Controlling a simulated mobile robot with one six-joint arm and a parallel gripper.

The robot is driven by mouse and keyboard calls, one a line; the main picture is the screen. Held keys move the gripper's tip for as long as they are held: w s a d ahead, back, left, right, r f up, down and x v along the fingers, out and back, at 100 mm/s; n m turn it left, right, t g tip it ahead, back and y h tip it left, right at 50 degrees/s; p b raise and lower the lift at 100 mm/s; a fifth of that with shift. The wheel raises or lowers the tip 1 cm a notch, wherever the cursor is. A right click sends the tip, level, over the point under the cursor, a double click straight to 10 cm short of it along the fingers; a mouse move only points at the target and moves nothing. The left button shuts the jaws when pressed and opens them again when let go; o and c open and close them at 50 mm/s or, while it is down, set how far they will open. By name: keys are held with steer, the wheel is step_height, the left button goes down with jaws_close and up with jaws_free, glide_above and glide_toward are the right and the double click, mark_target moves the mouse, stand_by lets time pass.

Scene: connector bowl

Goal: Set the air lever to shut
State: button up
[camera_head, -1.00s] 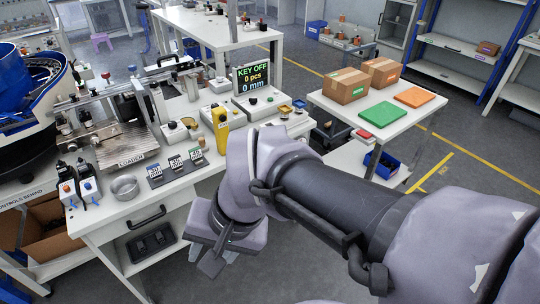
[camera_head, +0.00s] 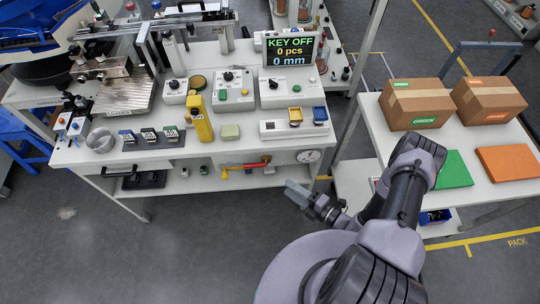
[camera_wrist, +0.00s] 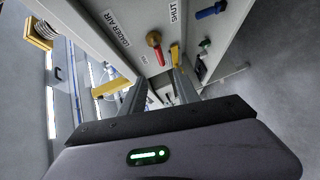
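The air lever (camera_head: 250,164) shows in the head view as a red handle on a brass-coloured hub, low on the front of the white workbench. In the wrist view the brass hub with its red handle (camera_wrist: 154,44) sits between the labels "LOADER AIR" (camera_wrist: 117,29) and "SHUT" (camera_wrist: 174,12). There the red handle points down the picture, away from the "SHUT" label. My gripper (camera_head: 292,190) is in front of the bench, right of and below the lever, apart from it. In the wrist view its two fingers (camera_wrist: 160,91) stand apart with nothing clearly between them.
A round gauge (camera_head: 308,156) sits right of the lever. The bench (camera_head: 215,146) carries a yellow post (camera_head: 199,119), control boxes and a "KEY OFF" display (camera_head: 290,50). A side table (camera_head: 472,140) with cartons stands right. The floor before the bench is clear.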

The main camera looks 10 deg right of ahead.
mark_target(255, 164)
steer(key=b+x, duration=0.3)
steer(key=x, duration=1.3)
steer(key=shift+a+b, duration=0.3)
steer(key=shift+a, duration=0.3)
jaws_close()
